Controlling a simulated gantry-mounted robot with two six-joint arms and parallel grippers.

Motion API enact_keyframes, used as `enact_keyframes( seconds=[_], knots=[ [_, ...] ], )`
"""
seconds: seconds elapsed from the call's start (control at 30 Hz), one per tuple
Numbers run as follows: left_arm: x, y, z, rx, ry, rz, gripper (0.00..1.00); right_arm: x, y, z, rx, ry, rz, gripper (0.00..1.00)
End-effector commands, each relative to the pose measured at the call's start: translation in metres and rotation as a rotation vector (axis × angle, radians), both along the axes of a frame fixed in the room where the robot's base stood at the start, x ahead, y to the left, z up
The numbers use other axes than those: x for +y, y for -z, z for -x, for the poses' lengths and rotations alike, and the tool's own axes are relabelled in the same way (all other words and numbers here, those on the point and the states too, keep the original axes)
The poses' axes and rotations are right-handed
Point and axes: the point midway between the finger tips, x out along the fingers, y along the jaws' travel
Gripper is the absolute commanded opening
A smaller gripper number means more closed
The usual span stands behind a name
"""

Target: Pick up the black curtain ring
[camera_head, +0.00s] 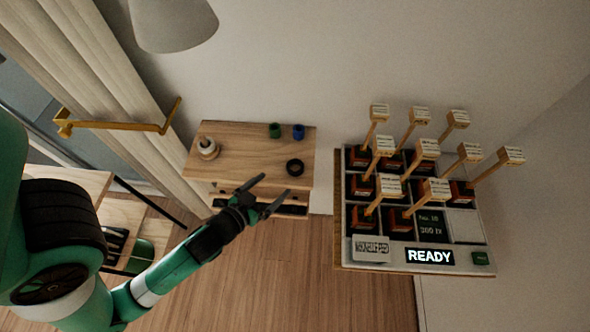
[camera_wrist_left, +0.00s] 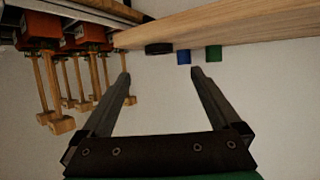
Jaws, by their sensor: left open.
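The black curtain ring (camera_head: 295,167) lies on the front right part of a small wooden table (camera_head: 235,150). It also shows as a dark low shape (camera_wrist_left: 159,48) on the wooden top in the left wrist view, where the picture is turned upside down. My left gripper (camera_head: 274,186) is open and empty, with its two fingers spread by the table's front edge, just short of the ring in the head view. In the left wrist view the ring appears between the two fingertips (camera_wrist_left: 161,73), farther off and apart from them. My right gripper is in neither view.
A green cup-like piece (camera_head: 275,130) and a blue one (camera_head: 298,131) stand behind the ring. A pale round object (camera_head: 207,148) stands at the table's left. A large panel (camera_head: 366,250) with several upright wooden hammer-like pieces is to the right. A gold rod (camera_head: 118,125) hangs by the curtain.

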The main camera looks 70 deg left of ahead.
Motion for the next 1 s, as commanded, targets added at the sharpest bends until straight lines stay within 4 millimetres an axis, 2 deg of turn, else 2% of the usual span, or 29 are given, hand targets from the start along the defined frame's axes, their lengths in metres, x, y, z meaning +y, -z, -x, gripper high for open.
enact_keyframes(
  seconds=[0.23, 0.5, 0.8, 1.0],
  knots=[
    [0.024, 0.017, -0.036, -0.003, -0.002, -0.002, 0.97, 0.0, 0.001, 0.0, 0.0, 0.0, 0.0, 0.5],
    [0.031, 0.022, -0.047, -0.003, 0.0, -0.002, 0.97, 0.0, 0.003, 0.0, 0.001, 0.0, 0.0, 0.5],
    [0.053, 0.039, -0.082, -0.003, 0.0, -0.002, 0.97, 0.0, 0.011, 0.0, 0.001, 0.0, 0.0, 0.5],
    [0.054, 0.04, -0.084, -0.002, 0.001, -0.001, 0.97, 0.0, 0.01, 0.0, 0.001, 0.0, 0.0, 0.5]
  ],
)
